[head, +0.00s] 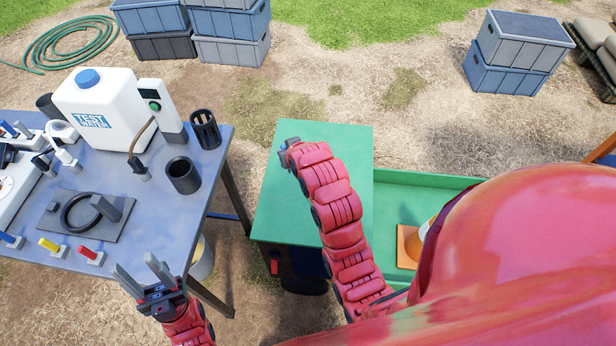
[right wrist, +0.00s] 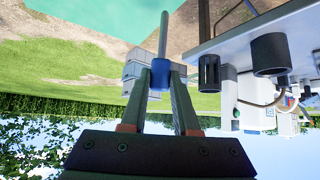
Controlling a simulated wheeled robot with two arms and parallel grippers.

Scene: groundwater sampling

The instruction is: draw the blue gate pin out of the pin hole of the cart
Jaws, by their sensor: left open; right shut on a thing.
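The cart (head: 320,143) has a green top to the right of the table. My right arm reaches over this top, and its gripper (head: 285,152) is at the top's left edge. In the right wrist view, which is upside down, my right gripper (right wrist: 160,82) is shut on the blue gate pin (right wrist: 161,74). The pin's grey shaft points away from the jaws toward the green surface. Its far end shows against the green, but I cannot tell its distance from the cart. The pin hole is not visible. My left gripper (head: 145,274) is open and empty by the table's front edge.
The table (head: 150,222) at left holds a white water jug (head: 98,112), a meter (head: 160,108), black cups (head: 184,176) and coloured-handled items. An orange cone base (head: 408,246) is in the cart bed. Crates (head: 520,50) stand behind; a narrow gap separates table and cart.

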